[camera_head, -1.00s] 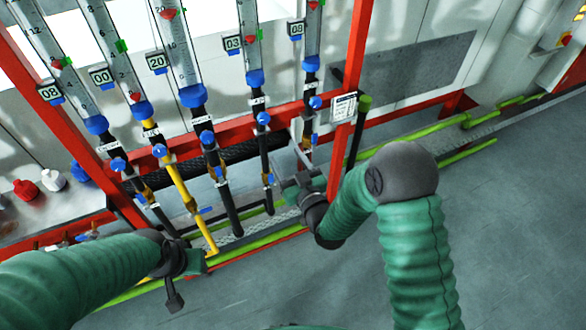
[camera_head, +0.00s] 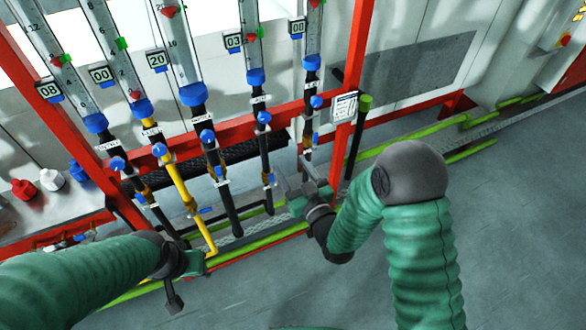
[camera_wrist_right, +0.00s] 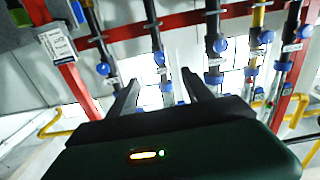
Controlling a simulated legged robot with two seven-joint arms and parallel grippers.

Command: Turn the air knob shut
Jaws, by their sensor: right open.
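Several flow tubes with blue knobs hang in a row in the head view. Their small name labels are too blurred for me to tell surely which is air. The rightmost tube's blue knob (camera_head: 316,101) sits beside the red post, under a display (camera_head: 297,29) reading 00. My right gripper (camera_head: 294,174) is open and empty, below and apart from that knob. In the right wrist view its two fingers (camera_wrist_right: 160,90) are spread, with a dark pipe behind the gap. The same knob appears left of them (camera_wrist_right: 103,69). My left gripper (camera_head: 188,282) is low at left, its jaws unclear.
A red post (camera_head: 352,75) with a white tag (camera_head: 344,107) stands right of the rightmost tube. A red crossbar runs behind the pipes. A yellow pipe (camera_head: 180,185) and green floor pipes (camera_head: 410,133) lie nearby. The grey floor at right is clear.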

